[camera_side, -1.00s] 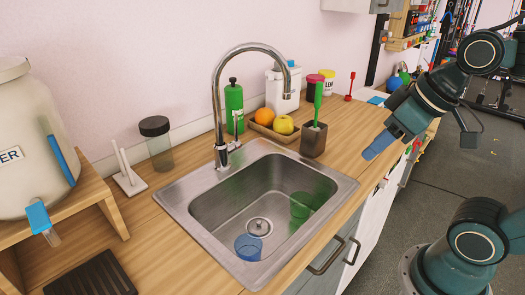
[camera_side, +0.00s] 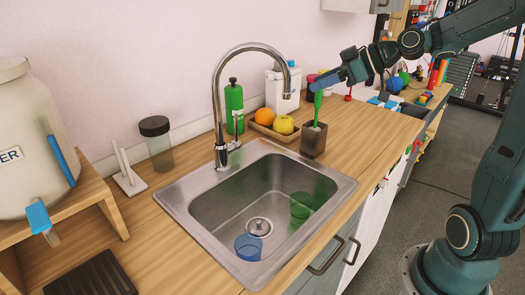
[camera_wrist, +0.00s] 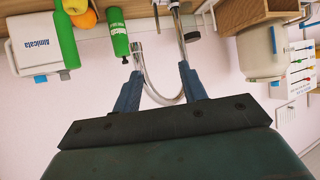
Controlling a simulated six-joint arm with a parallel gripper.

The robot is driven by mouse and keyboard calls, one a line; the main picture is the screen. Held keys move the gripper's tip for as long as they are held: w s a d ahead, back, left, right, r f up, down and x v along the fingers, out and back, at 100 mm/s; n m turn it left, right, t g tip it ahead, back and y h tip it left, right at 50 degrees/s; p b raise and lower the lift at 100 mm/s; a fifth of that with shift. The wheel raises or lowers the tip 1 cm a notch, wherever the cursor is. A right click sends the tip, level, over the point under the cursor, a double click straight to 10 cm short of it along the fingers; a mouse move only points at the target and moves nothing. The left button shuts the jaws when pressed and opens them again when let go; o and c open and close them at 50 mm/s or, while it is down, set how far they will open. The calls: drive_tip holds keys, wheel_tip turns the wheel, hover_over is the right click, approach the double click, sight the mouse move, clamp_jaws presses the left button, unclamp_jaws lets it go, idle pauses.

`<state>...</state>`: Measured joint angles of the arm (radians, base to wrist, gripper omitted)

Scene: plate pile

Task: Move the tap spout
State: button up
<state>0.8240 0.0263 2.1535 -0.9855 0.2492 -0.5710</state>
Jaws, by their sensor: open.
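The chrome tap spout (camera_side: 218,92) rises behind the sink (camera_side: 178,200) and arches over, its outlet end hanging above the basin's right rear. My gripper (camera_side: 322,82) is high to the right of the outlet, its blue fingers pointing left, apart from the spout in the picture. In the wrist view, which looks upside down, my gripper (camera_wrist: 158,84) is open, with nothing held. The spout (camera_wrist: 153,95) shows beyond and between the two fingers, its curve partly behind them. I cannot tell the exact distance to it.
A green bottle (camera_side: 234,108), a white jug (camera_side: 280,92) and a fruit tray (camera_side: 272,134) stand along the wall. A brown holder with a green brush (camera_side: 313,141) stands below my gripper. A blue cup (camera_side: 248,247) and green cup (camera_side: 300,207) are in the sink.

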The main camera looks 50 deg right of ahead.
drive_tip(key=shift+t, duration=0.8)
drive_tip(key=d, duration=0.3)
drive_tip(key=w+d, duration=0.1)
drive_tip(key=shift+d+r, duration=0.2)
drive_tip(key=shift+r, duration=0.2)
drive_tip(key=x, duration=1.3)
drive_tip(key=shift+w+a, duration=0.2)
drive_tip(key=shift+a, duration=0.2)
drive_tip(key=shift+f, duration=0.1)
drive_tip(key=shift+c, duration=0.4)
clamp_jaws()
